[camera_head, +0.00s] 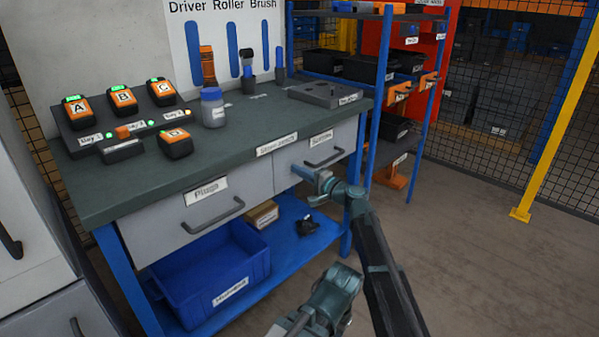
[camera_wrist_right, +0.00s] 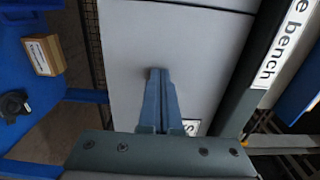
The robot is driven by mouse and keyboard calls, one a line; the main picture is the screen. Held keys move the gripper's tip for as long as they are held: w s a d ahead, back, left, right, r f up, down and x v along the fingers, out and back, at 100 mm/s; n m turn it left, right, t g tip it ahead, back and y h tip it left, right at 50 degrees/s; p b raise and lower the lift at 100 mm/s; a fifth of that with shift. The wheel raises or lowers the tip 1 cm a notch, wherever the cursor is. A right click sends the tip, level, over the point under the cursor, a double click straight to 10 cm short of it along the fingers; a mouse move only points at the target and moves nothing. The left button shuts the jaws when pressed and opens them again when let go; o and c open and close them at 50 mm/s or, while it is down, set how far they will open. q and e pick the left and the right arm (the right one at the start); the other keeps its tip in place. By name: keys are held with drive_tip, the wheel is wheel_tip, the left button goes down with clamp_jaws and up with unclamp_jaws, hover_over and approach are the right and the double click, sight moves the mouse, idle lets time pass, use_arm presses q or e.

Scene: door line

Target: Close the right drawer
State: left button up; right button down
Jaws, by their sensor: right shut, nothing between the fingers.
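The right drawer (camera_head: 314,156) is the grey front under the bench top, with a dark bar handle (camera_head: 324,158) and a small white label. Its front looks in line with the left drawer's front; I cannot tell if a small gap remains behind it. My right gripper (camera_head: 300,172) is shut and empty, its blue-grey fingers pointing at the drawer front, left of the handle. In the right wrist view the shut fingers (camera_wrist_right: 158,74) lie over the grey drawer front (camera_wrist_right: 190,60), close to or touching it, hiding part of the label. My left gripper is not identifiable.
The left drawer (camera_head: 185,213) labelled Plugs is beside it. The bench top (camera_head: 235,130) holds several lettered orange-black battery packs, a bottle and a grey block. A blue bin (camera_head: 208,275) and a small box (camera_head: 262,214) sit on the lower shelf. A blue rack (camera_head: 371,100) stands at the right.

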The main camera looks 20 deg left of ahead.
use_arm(q)
drive_tip(key=shift+w+d, duration=0.1)
drive_tip(key=shift+d, duration=0.35)
use_arm(e)
drive_tip(key=v, duration=1.4)
drive_tip(key=s+d+f+n+g+h, duration=0.3)
drive_tip(key=s+d+f+h, duration=0.1)
drive_tip(key=s+d+f, duration=0.3)
drive_tip(key=s+d+f+n+g+h, duration=0.2)
drive_tip(key=s+d+f+h, duration=0.25)
drive_tip(key=s+f, duration=0.4)
drive_tip(key=s+d+f+g+h, duration=0.1)
drive_tip(key=s+d+f+h, duration=0.1)
drive_tip(key=s+d, duration=0.3)
drive_tip(key=s+d+f+n+g+h, duration=0.1)
drive_tip(key=s+d+f+h, duration=0.15)
drive_tip(key=d, duration=0.35)
drive_tip(key=s+d+f+g+h, duration=0.1)
drive_tip(key=s+d+f+h, duration=0.1)
drive_tip(key=s+d+h, duration=0.3)
drive_tip(key=s+a+n+g+y, duration=0.1)
drive_tip(key=s+a+n, duration=0.3)
drive_tip(key=a, duration=0.6)
use_arm(q)
wheel_tip(320, 180, up, 38)
drive_tip(key=p, duration=3.7)
drive_tip(key=shift+p, duration=0.4)
use_arm(e)
wheel_tip(320, 180, up, 38)
drive_tip(key=shift+s, duration=0.15)
